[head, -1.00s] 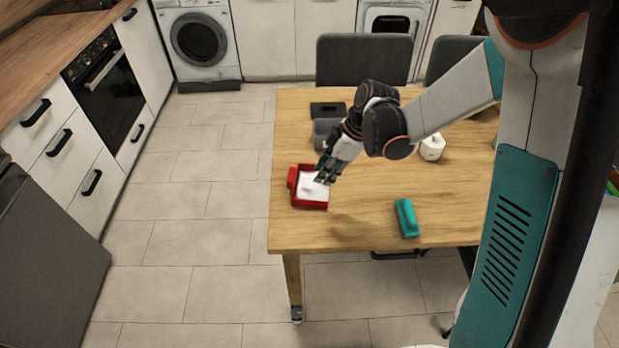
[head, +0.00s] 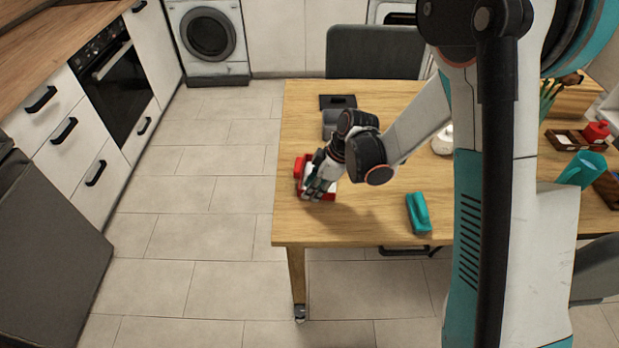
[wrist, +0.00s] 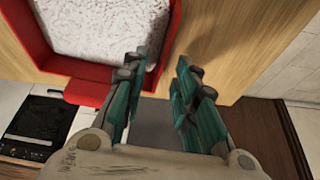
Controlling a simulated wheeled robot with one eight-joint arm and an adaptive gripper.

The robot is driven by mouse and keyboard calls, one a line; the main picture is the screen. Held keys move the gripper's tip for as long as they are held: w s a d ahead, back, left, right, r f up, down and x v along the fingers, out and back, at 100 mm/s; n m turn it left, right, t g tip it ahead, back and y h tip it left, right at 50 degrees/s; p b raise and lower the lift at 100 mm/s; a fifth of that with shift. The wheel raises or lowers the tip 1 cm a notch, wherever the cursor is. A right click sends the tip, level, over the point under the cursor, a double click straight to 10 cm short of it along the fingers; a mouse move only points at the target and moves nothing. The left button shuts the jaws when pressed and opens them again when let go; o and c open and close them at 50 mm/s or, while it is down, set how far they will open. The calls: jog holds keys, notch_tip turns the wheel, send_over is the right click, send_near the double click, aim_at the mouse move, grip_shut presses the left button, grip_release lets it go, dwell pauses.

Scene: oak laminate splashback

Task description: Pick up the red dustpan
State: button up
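The red dustpan (head: 301,168) lies near the left edge of the wooden table, partly hidden behind my gripper (head: 318,190) in the head view. In the wrist view the dustpan (wrist: 50,60) fills the upper left. It has red walls, a white speckled inside and a short red handle-like part. My gripper (wrist: 162,66) has teal fingers, which stand apart. The dustpan's right wall shows between the fingertips, with the left finger overlapping the pan and the right finger outside it. I cannot tell whether either finger touches the wall.
On the table (head: 360,215) are a teal block-like object (head: 418,212), a white container (head: 443,140), a grey container (head: 333,118) and a dark flat item (head: 338,101). A teal jug (head: 582,169) is at the right. A dark chair (head: 375,50) stands behind.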

jog(key=shift+w+a+f, duration=0.1)
jog(key=shift+a+f, duration=0.15)
jog(key=shift+f, duration=0.45)
jog(key=shift+c, duration=0.3)
grip_shut()
jog(key=shift+r, duration=0.15)
